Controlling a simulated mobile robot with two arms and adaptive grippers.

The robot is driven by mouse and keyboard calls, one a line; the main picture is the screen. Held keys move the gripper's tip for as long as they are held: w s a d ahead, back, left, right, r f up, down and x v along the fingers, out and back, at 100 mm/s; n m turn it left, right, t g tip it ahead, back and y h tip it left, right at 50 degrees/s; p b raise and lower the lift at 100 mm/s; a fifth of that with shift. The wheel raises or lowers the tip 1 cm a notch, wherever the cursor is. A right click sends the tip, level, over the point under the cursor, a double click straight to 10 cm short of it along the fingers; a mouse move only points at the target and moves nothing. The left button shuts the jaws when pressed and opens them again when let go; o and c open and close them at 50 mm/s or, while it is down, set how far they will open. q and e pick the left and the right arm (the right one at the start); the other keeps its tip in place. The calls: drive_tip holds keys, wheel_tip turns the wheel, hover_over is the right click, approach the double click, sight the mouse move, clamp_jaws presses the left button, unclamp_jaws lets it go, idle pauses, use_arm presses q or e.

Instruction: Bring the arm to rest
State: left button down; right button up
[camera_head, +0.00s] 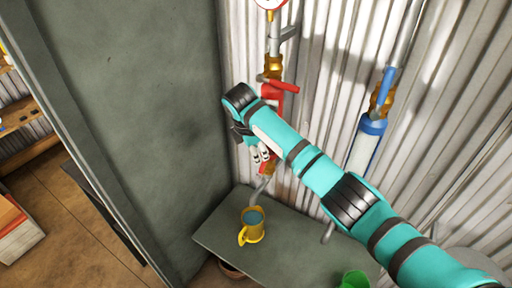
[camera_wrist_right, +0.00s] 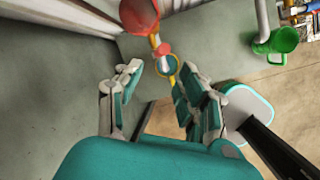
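My right arm reaches in from the lower right in the head view. Its gripper (camera_head: 258,152) is in front of the red pipe fitting, pointing down. In the right wrist view the two fingers of the right gripper (camera_wrist_right: 155,82) are spread apart with nothing held between them. The red fitting (camera_wrist_right: 140,14) is just beyond the fingertips at the top of that view. In the head view the red valve handle (camera_head: 277,84) is above the gripper, and my arm partly covers the pipe. My left gripper is in neither view.
A yellow mug (camera_head: 251,228) holding bluish liquid stands on the grey bench (camera_head: 290,240) below the pipe. A green mug (camera_head: 355,280) is at the bench's front right. A blue filter pipe (camera_head: 365,140) is to the right. A grey panel (camera_head: 130,110) stands left of the gripper.

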drive_tip(key=shift+s+a+r, duration=0.15)
drive_tip(key=shift+s+r, duration=0.05)
drive_tip(key=shift+r, duration=0.5)
drive_tip(key=shift+f, duration=0.1)
